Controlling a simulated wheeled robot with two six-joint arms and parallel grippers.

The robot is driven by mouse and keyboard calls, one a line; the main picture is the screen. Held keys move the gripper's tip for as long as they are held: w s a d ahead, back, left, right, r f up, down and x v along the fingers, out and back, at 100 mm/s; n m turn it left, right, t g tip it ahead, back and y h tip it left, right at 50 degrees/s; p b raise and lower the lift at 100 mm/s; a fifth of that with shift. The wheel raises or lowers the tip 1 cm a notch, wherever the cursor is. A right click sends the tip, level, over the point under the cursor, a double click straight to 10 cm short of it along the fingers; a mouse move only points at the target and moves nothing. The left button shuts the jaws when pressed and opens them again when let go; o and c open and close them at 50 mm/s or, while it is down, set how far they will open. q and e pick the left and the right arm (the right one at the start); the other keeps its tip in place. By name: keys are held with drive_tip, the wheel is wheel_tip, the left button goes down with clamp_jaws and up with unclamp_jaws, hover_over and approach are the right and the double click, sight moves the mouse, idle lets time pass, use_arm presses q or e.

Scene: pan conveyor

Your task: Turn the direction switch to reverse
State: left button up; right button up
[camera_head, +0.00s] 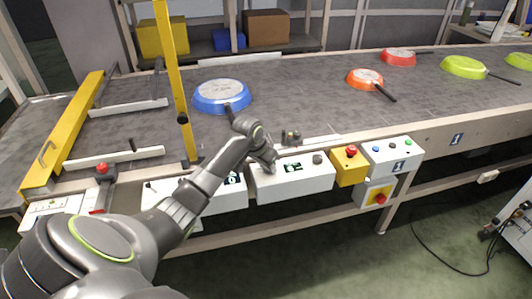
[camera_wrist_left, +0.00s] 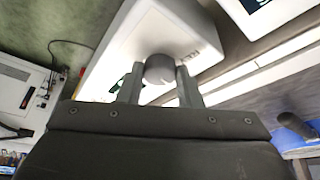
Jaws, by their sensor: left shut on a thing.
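The direction switch is a round grey knob (camera_wrist_left: 159,68) on a white control box (camera_head: 292,183). In the left wrist view it sits between the two fingers of my left gripper (camera_head: 270,162), which is shut on it. Black lettering is partly visible beside the knob, too small to read. In the head view the gripper hides this knob at the box's left end. Which way the knob is turned cannot be told. A dark knob (camera_head: 317,159) and a small display (camera_head: 293,168) are further right on the same box. My right gripper is not in view.
The grey conveyor belt (camera_head: 290,100) runs behind the boxes, with a blue pan (camera_head: 221,97) just behind my arm and an orange pan (camera_head: 364,79) further right. A yellow box with a red button (camera_head: 351,152) adjoins on the right. A yellow post (camera_head: 178,80) stands left.

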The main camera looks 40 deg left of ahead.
use_arm(q)
drive_tip(key=n+p, duration=0.2)
drive_tip(key=p, duration=0.1)
drive_tip(key=n+y+p, duration=0.1)
drive_tip(key=n+p, duration=0.1)
drive_tip(key=p, duration=0.1)
drive_tip(key=n+y+p, duration=0.1)
drive_tip(key=n+p, duration=0.1)
drive_tip(key=shift+d+r+p, duration=0.3)
drive_tip(key=shift+p, duration=0.1)
drive_tip(key=shift+w+f+n+g+y+p, duration=0.15)
drive_tip(key=shift+n+g+y+p, duration=0.15)
drive_tip(key=shift+n+y+p, duration=0.55)
drive_tip(key=shift+d+n+p, duration=0.1)
drive_tip(key=shift+n+p, duration=0.35)
drive_tip(key=shift+n, duration=0.8)
drive_tip(key=shift+f+g, duration=0.1)
drive_tip(key=shift+g, duration=0.2)
drive_tip(key=o, duration=1)
drive_tip(key=v, duration=1.7)
drive_tip(key=shift+d, duration=0.15)
